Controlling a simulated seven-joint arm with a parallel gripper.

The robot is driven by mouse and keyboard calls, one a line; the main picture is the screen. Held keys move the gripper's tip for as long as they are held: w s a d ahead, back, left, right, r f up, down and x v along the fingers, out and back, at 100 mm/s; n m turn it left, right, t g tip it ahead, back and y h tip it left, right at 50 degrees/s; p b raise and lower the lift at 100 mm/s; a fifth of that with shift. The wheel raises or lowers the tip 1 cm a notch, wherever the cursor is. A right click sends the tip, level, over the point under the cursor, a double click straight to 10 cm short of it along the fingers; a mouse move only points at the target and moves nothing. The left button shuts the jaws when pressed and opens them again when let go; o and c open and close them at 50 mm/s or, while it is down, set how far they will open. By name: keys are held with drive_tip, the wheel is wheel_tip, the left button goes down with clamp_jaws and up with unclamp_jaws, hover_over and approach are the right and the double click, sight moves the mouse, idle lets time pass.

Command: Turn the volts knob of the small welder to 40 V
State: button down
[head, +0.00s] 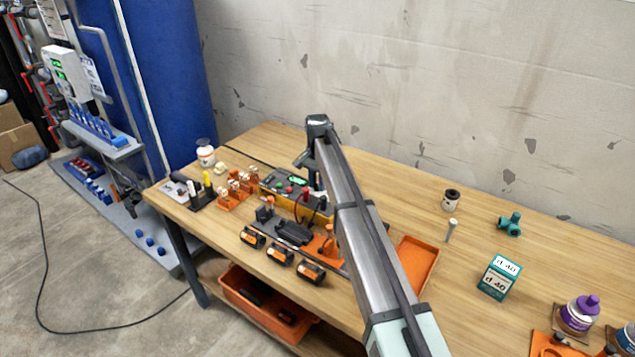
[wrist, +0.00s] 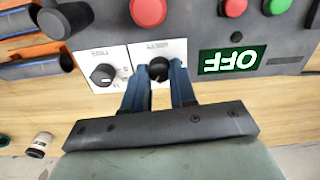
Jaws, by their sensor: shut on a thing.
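The small welder (head: 279,184) is a yellow and dark box on the bench, partly hidden by my arm in the head view. In the wrist view its panel (wrist: 222,42) appears upside down, with a green display reading OFF. My gripper (wrist: 159,72) has its two blue-grey fingers closed on a dark round knob (wrist: 158,66) on a white plate, taken to be the volts knob. The fingers hide much of it, and its label and setting cannot be read. A second black knob (wrist: 103,75) with a white pointer mark sits on a white dial plate beside it.
Orange-and-black fittings (head: 281,252) stand at the bench's front edge. An orange tray (head: 417,262) lies right of my arm, and a green-and-white box (head: 499,277) stands farther right.

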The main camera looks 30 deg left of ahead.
drive_tip(key=shift+m, duration=0.6)
drive_tip(key=c, duration=0.9)
unclamp_jaws()
drive_tip(key=shift+r, duration=0.1)
wheel_tip(320, 180, up, 14)
drive_tip(key=shift+f, duration=0.2)
